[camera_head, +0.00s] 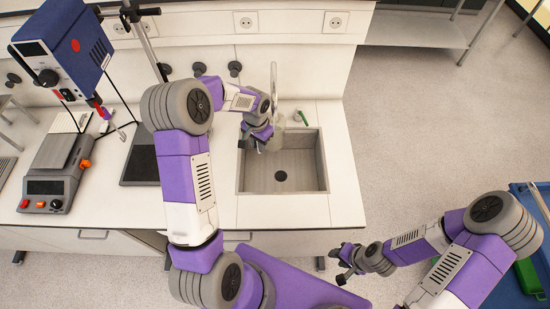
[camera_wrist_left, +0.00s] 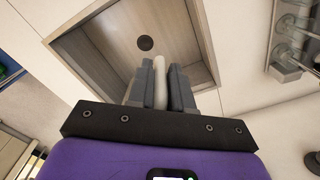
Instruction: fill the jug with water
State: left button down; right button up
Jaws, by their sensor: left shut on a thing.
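The jug (camera_head: 276,136) is a pale, see-through vessel at the back left of the sink (camera_head: 285,180), below the tap (camera_head: 274,88). My left gripper (camera_head: 262,134) is at the jug's left side, shut on it. In the left wrist view, the left fingers (camera_wrist_left: 160,88) close on a pale upright strip, seemingly the jug's handle (camera_wrist_left: 160,72). Much of the jug is hidden by the gripper and tap, and I cannot tell whether water is in it. My right gripper (camera_head: 340,264) is open and empty, over the floor in front of the counter.
The sink has a dark drain (camera_head: 281,176). A small green item (camera_head: 302,118) lies behind the sink. A dark plate (camera_head: 142,160), a scale-like device (camera_head: 50,175) and a blue stand-mounted instrument (camera_head: 65,45) occupy the counter to the left. A blue table (camera_head: 520,195) stands at far right.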

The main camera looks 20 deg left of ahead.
pick_arm(q)
jog(key=s+d+b, duration=0.4)
jog(key=s+d, duration=0.2)
jog(key=s, duration=0.4)
jog(key=shift+s+d, duration=0.2)
jog(key=shift+s, duration=0.1)
